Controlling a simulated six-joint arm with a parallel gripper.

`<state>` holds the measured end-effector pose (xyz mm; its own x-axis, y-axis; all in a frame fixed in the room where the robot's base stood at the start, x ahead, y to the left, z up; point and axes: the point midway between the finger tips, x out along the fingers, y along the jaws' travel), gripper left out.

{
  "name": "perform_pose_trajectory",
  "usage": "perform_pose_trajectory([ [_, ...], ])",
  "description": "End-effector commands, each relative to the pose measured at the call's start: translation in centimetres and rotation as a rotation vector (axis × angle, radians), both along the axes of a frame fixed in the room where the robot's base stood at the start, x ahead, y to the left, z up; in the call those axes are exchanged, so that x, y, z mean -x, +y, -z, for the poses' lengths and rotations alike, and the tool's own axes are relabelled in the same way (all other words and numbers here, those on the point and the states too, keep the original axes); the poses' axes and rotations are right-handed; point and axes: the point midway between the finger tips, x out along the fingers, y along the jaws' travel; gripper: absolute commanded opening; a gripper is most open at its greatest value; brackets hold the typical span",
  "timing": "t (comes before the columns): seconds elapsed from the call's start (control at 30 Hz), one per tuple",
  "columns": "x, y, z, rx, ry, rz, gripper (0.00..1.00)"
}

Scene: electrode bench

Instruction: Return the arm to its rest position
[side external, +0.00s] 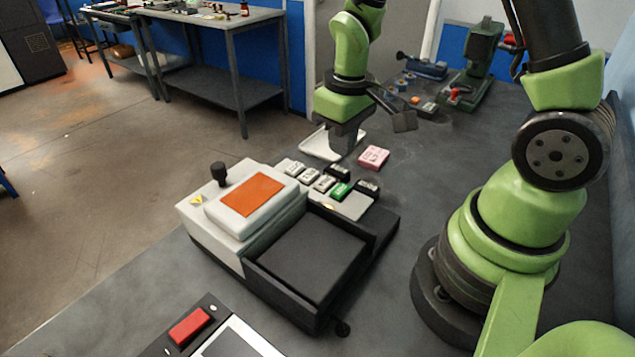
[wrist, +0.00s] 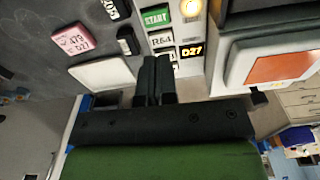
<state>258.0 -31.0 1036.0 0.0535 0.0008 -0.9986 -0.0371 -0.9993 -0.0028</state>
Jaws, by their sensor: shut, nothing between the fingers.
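My gripper (side external: 344,150) hangs pointing down above the bench, between the white tray (side external: 317,145) and the pink block (side external: 374,157). In the wrist view my gripper's fingers (wrist: 155,62) are together with nothing between them. My green arm is raised behind the row of labelled blocks. The pink block also shows in the wrist view (wrist: 73,40), left of the fingers, and the white tray (wrist: 100,74) lies beside them, partly hidden by the gripper.
A machine with an orange panel (side external: 252,196) and a dark open bay (side external: 305,255) stands in front. Several labelled blocks, including a green START block (side external: 340,191), lie behind it. A green press (side external: 480,65) stands at the back. A red-button panel (side external: 189,327) is at the front.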

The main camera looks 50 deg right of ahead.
Motion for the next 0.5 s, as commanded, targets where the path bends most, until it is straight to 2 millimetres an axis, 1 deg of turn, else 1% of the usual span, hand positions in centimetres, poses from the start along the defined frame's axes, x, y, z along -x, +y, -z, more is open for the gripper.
perform_pose_trajectory([
  [0.03, 0.0, 0.3, -1.8, -0.001, -0.042, 0.019, 0.0],
  [0.13, 0.6, 1.1, -5.5, -0.017, -0.124, 0.071, 0.0],
  [0.2, 1.5, 1.7, -7.9, -0.035, -0.18, 0.107, 0.0],
  [0.27, 2.3, 2.2, -9.9, -0.054, -0.23, 0.138, 0.0],
  [0.3, 3.0, 2.6, -11.1, -0.069, -0.262, 0.157, 0.0],
  [0.4, 5.0, 3.5, -13.7, -0.112, -0.341, 0.202, 0.0],
  [0.5, 7.1, 4.3, -15.7, -0.162, -0.413, 0.239, 0.0],
])
